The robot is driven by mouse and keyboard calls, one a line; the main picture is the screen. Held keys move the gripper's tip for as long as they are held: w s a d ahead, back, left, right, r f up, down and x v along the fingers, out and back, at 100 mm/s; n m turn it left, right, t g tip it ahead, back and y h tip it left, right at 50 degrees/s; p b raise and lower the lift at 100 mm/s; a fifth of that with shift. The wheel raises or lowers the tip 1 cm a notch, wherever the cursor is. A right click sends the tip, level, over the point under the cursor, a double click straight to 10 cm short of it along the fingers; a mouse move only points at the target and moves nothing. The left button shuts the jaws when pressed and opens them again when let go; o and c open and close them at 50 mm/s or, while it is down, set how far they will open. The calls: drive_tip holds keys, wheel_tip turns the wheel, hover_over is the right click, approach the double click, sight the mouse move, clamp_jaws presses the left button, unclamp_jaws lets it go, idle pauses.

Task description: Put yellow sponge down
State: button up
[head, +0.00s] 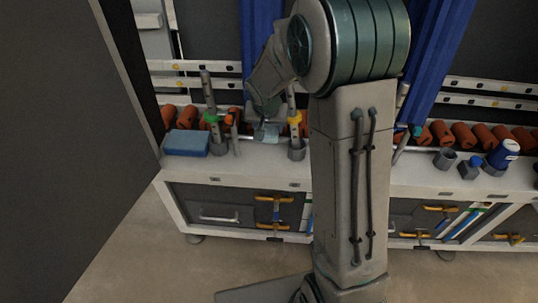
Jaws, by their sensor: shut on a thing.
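My gripper (266,128) is at the end of my arm, low over the back of the white work counter (345,178). It is small in the head view and partly covered by my own wrist. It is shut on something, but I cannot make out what. A small pale grey-blue patch shows at its tip, and I cannot tell whether this is finger or held thing. No yellow sponge can be clearly made out. A blue sponge-like block (187,143) lies flat on the counter to the left of my gripper.
An upright clamp with a yellow part (296,119) stands close right of my gripper; one with a green part (210,118) stands left. Orange-brown cylinders (463,134) line the back. A blue-and-white can (503,153) and a grey cup (445,158) stand right. A dark panel (70,150) fills the left.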

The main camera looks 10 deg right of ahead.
wheel_tip(320, 180, down, 10)
drive_tip(key=b, duration=0.3)
drive_tip(key=shift+r, duration=0.1)
drive_tip(key=shift+c, duration=0.3)
drive_tip(key=o, duration=0.9)
drive_tip(key=shift+r, duration=0.1)
drive_tip(key=shift+o, duration=0.2)
drive_tip(key=p+v, duration=0.1)
drive_tip(key=v, duration=0.3)
drive_tip(key=p+v, duration=0.1)
drive_tip(key=v, duration=0.4)
drive_tip(key=p+v, duration=0.1)
drive_tip(key=v, duration=0.3)
drive_tip(key=shift+d+r, duration=0.25)
drive_tip(key=s+d+r+n+g, duration=0.1)
drive_tip(key=s+r+n, duration=0.1)
drive_tip(key=s, duration=0.9)
drive_tip(key=s+d+r+n+g+y, duration=0.1)
drive_tip(key=s+r, duration=0.3)
drive_tip(key=s, duration=0.7)
drive_tip(key=shift+s+r+n+g+y, duration=0.25)
drive_tip(key=shift+r+n+g+y, duration=0.05)
drive_tip(key=shift+n, duration=0.2)
